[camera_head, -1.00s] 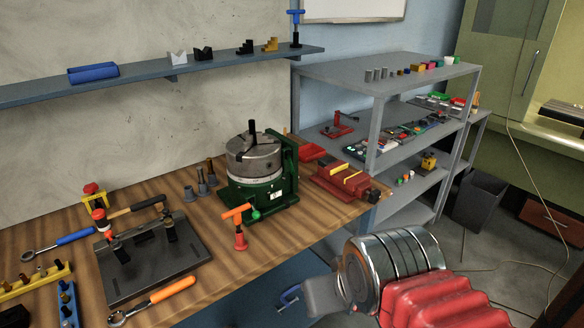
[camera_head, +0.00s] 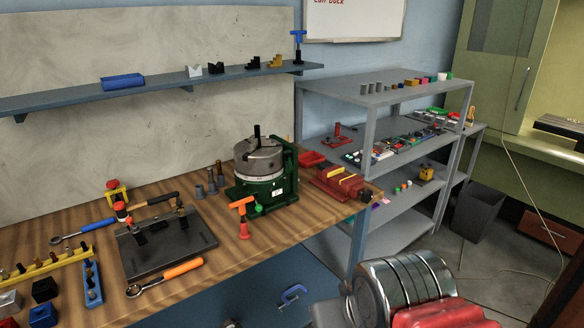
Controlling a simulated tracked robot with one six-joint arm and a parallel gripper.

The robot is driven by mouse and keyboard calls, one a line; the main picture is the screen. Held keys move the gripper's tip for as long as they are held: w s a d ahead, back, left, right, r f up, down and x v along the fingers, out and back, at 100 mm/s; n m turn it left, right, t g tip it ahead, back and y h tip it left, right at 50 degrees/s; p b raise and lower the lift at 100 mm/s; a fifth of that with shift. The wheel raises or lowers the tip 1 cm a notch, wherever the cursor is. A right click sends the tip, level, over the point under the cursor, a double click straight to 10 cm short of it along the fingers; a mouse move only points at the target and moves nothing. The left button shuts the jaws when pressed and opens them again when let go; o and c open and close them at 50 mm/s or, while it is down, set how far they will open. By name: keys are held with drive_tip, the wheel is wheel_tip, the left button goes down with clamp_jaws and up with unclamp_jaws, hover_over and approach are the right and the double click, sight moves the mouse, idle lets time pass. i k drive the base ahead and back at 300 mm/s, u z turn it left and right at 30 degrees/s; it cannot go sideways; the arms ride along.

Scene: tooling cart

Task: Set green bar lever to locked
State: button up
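A green-bodied rotary chuck unit (camera_head: 262,188) stands on the wooden bench, with a grey round chuck (camera_head: 258,158) on top and an upright green plate at its right side. A small green knob (camera_head: 259,209) shows at its front, partly behind the orange T-handle (camera_head: 242,204). I cannot make out for certain a green bar lever or its setting. My arm (camera_head: 405,290), silver and red, shows at the lower right, well apart from the bench unit. My gripper's fingers are not in view.
A black plate (camera_head: 166,254) with clamps, an orange-handled wrench (camera_head: 168,276) and a red vise (camera_head: 340,184) lie on the bench. A blue wall shelf (camera_head: 225,78) runs above. A grey shelving unit (camera_head: 428,95) stands right of the bench. Floor shows at the right.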

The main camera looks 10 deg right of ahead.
sight(288, 156)
drive_tip(key=u, duration=0.6)
drive_tip(key=i, duration=0.65)
drive_tip(key=u, duration=0.15)
